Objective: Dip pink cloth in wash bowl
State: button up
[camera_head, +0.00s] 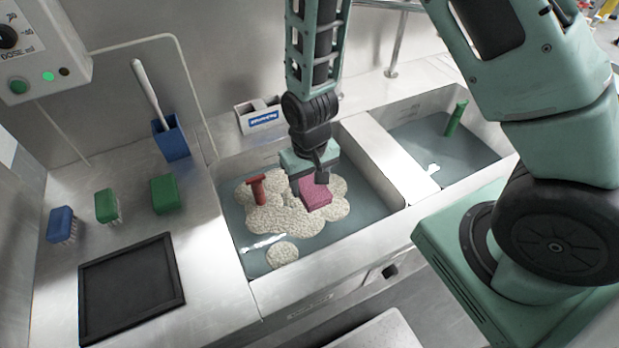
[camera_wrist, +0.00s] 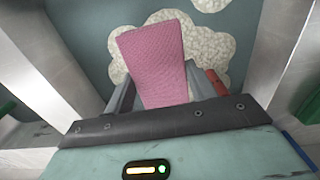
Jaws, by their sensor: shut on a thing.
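The pink cloth (camera_head: 315,195) is a folded block held in my gripper (camera_head: 304,187) over the left basin. It also shows in the wrist view (camera_wrist: 153,62), between the two fingers of my gripper (camera_wrist: 160,95). The wash bowl (camera_head: 372,233) is the left steel basin, with grey-blue water and patches of pale foam (camera_head: 275,218). The cloth is low over the foam; I cannot tell whether it touches the water. A red handle-like thing (camera_head: 258,188) stands upright in the foam, left of the cloth.
A second basin with water (camera_head: 440,150) and a green upright handle (camera_head: 456,118) is at right. A steel divider (camera_head: 388,165) separates the basins.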

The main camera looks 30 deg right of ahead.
notch_tip(320, 180, down, 13)
jog(key=b, duration=0.9)
dwell(0.4)
jog(key=p, duration=1.4)
send_near(310, 183)
notch_tip(310, 183, down, 5)
jog(key=shift+s+f, duration=0.1)
jog(key=shift+f, duration=0.05)
jog(key=shift+f, duration=0.15)
